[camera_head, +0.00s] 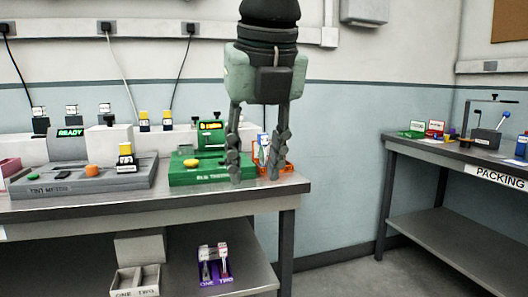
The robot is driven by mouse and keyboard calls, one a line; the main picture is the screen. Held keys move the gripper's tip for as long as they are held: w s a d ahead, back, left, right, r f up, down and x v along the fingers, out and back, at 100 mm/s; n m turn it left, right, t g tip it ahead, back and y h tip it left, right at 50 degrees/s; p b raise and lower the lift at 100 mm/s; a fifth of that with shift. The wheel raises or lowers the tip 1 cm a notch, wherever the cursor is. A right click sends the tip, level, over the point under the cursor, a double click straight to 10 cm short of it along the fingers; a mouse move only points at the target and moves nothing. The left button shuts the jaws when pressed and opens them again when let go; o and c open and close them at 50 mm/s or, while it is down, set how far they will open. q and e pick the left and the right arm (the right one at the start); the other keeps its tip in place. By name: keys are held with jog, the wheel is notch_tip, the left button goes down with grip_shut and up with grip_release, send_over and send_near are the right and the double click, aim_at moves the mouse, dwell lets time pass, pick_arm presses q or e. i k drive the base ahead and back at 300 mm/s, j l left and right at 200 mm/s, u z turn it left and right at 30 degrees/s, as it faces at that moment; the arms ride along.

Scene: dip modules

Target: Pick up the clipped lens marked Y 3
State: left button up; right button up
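My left gripper (256,178) hangs down over the right end of the grey bench (240,191). Its two fingers are apart and no object is seen gripped. Behind and partly between the fingers is an orange rack (286,169) with a small white and blue piece (264,145) in it, partly hidden by the fingers. No mark reading Y 3 is legible, so I cannot tell which piece is that lens. A purple rack (216,282) on the lower shelf holds two slim upright pieces, one pale and one with red. My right gripper is not in view.
A green device (212,178) stands just left of the gripper. A grey tint machine (50,186) with an orange knob sits further left, and small yellow-topped pieces (144,120) stand behind. The packing table (455,155) is at the right, beyond a floor gap.

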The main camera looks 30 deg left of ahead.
aim_at(262, 138)
jog(key=i+j, duration=1.15)
jog(key=i, duration=0.15)
